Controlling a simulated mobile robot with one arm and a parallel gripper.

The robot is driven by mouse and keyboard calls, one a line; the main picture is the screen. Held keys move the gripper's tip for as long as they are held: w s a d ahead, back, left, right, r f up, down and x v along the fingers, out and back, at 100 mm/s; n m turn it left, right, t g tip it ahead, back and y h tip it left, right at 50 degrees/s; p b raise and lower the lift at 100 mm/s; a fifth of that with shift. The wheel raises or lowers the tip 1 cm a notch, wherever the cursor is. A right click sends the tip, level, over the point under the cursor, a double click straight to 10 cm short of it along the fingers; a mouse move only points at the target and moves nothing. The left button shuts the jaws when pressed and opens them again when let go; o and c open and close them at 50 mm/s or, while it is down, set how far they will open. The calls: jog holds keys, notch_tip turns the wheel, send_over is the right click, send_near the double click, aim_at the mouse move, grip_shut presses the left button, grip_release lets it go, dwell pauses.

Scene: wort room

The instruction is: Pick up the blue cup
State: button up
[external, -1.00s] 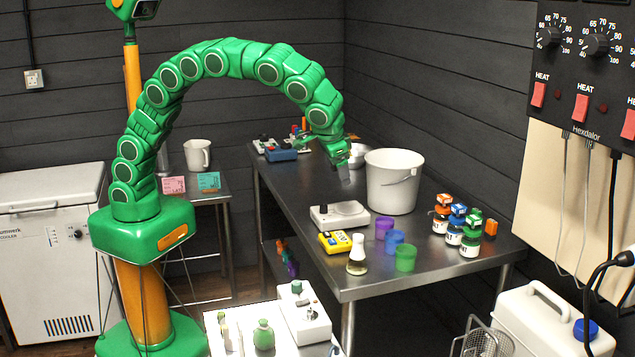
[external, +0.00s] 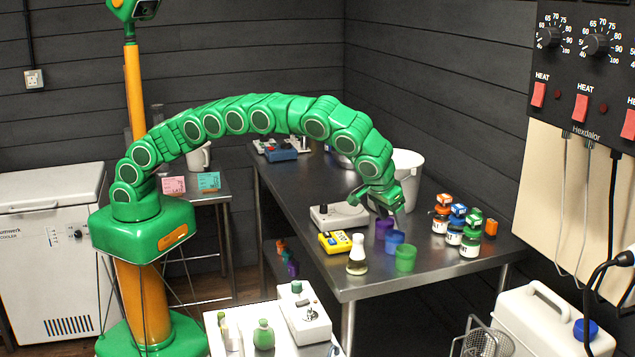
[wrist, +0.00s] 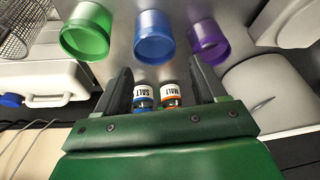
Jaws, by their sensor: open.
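The blue cup (external: 394,240) stands on the steel table between the purple cup (external: 383,227) and the green cup (external: 405,257). In the wrist view the blue cup (wrist: 153,38) is at top centre, with the green cup (wrist: 87,32) to its left and the purple cup (wrist: 207,42) to its right. My gripper (external: 391,219) is just above and behind the cups in the external view. In the wrist view its two fingers (wrist: 160,82) are apart and nothing is held. The blue cup lies beyond the fingertips.
Several labelled jars (external: 455,229) stand right of the cups. A white bucket (external: 408,165) is behind my gripper. A scale (external: 340,215), a yellow meter (external: 335,242) and a flask (external: 357,257) stand to the left. The table's front edge has some clear room.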

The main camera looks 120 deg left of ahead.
aim_at(394, 243)
jog(key=shift+x, duration=1.5)
jog(key=shift+d+x, duration=0.2)
jog(key=shift+x, duration=1.1)
jog(key=shift+d+x, duration=0.2)
jog(key=shift+x, duration=1.05)
jog(key=shift+f, duration=0.15)
jog(key=c, duration=0.7)
jog(key=shift+c, duration=0.2)
